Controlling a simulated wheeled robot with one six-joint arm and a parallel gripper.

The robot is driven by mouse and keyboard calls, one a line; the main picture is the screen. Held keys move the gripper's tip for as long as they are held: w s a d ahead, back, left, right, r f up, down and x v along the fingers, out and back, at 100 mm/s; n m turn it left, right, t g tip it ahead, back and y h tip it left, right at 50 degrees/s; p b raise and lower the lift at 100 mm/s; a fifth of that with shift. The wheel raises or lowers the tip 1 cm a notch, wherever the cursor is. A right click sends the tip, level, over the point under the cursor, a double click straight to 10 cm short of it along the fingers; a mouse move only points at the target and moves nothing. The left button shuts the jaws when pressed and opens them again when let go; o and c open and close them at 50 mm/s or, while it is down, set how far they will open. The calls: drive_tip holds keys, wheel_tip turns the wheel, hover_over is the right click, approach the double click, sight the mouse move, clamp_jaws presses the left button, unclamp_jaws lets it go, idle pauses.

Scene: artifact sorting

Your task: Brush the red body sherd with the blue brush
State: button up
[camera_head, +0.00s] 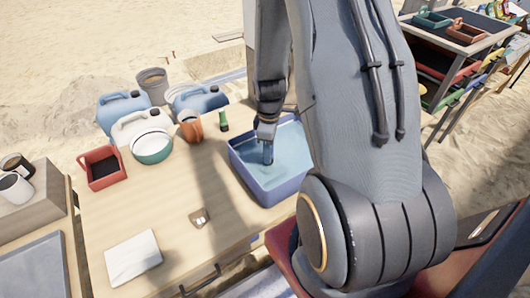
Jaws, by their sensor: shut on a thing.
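My gripper (266,132) points down over the blue basin (240,171). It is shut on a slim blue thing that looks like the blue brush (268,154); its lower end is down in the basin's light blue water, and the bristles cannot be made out. A small brownish piece (200,217) lies on the table left of and nearer than the basin; I cannot tell whether it is the red body sherd.
A red tray (102,168), green-and-white bowl (152,148), orange-brown cup (190,126), green bottle (223,121) and several jugs (122,108) stand at the table's back left. A white pad (133,257) lies at front left. The wooden table's (150,205) middle is mostly clear.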

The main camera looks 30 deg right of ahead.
drive_tip(key=shift+a+r, duration=0.1)
drive_tip(key=shift+a, duration=1.15)
drive_tip(key=shift+d+p, duration=0.35)
drive_tip(key=shift+d, duration=0.95)
drive_tip(key=shift+a, duration=1.3)
drive_tip(key=shift+d+p, duration=0.3)
drive_tip(key=shift+d, duration=1)
drive_tip(key=shift+a, duration=1.3)
drive_tip(key=shift+d+f, duration=0.2)
drive_tip(key=shift+d, duration=1.1)
drive_tip(key=shift+s+a+r+p, duration=0.1)
drive_tip(key=shift+a+p, duration=0.35)
drive_tip(key=shift+a, duration=0.9)
drive_tip(key=shift+d, duration=1.35)
drive_tip(key=shift+a+r+p, duration=0.1)
drive_tip(key=shift+a+p, duration=0.25)
drive_tip(key=shift+a, duration=0.95)
drive_tip(key=shift+d, duration=1.3)
drive_tip(key=shift+a, duration=1.3)
drive_tip(key=shift+d+p, duration=0.3)
drive_tip(key=shift+d, duration=1)
drive_tip(key=shift+a, duration=1.3)
drive_tip(key=shift+d, duration=0.1)
